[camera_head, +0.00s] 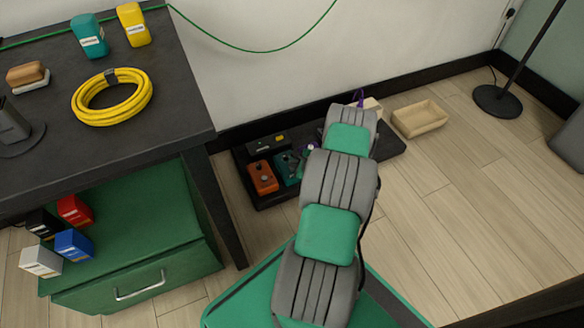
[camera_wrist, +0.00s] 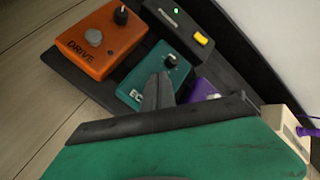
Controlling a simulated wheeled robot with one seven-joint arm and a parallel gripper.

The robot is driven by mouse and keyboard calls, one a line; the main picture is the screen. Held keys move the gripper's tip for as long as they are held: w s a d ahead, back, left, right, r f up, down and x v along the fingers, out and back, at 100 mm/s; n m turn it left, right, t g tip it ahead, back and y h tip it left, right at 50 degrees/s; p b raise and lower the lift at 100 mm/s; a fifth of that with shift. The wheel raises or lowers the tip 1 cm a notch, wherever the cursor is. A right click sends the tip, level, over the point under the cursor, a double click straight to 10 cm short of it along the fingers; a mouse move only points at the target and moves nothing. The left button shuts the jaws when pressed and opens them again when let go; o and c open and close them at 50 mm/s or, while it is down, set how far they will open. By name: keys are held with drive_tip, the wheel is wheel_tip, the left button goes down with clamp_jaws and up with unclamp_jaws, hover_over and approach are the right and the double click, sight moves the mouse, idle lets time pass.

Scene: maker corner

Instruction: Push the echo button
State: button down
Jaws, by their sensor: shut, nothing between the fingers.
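The echo pedal is a teal box marked "EC…" (camera_wrist: 150,68) with a black knob (camera_wrist: 171,59) on its top. It stands on a black board, and it also shows in the head view (camera_head: 286,169) just left of my arm. My gripper (camera_wrist: 160,80) is shut and empty, with its grey fingertips over the lower part of the teal pedal in the wrist view. The fingers hide part of the label and the area where a button could be. I cannot tell whether the tips touch the pedal.
An orange DRIVE pedal (camera_wrist: 101,42) stands left of the teal one, and a purple pedal (camera_wrist: 203,90) is close on its right. A black box with a yellow switch (camera_wrist: 202,38) lies behind. A cream pedal (camera_wrist: 286,122) is further right. The workbench (camera_head: 150,130) is to the left.

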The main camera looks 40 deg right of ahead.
sight(293, 170)
drive_tip(key=shift+f+b, duration=0.45)
drive_tip(key=shift+f, duration=0.05)
drive_tip(key=shift+r+p, duration=0.3)
drive_tip(key=shift+r, duration=0.15)
drive_tip(key=shift+r+p, duration=2.25)
drive_tip(key=shift+r, duration=0.75)
drive_tip(key=shift+r, duration=0.1)
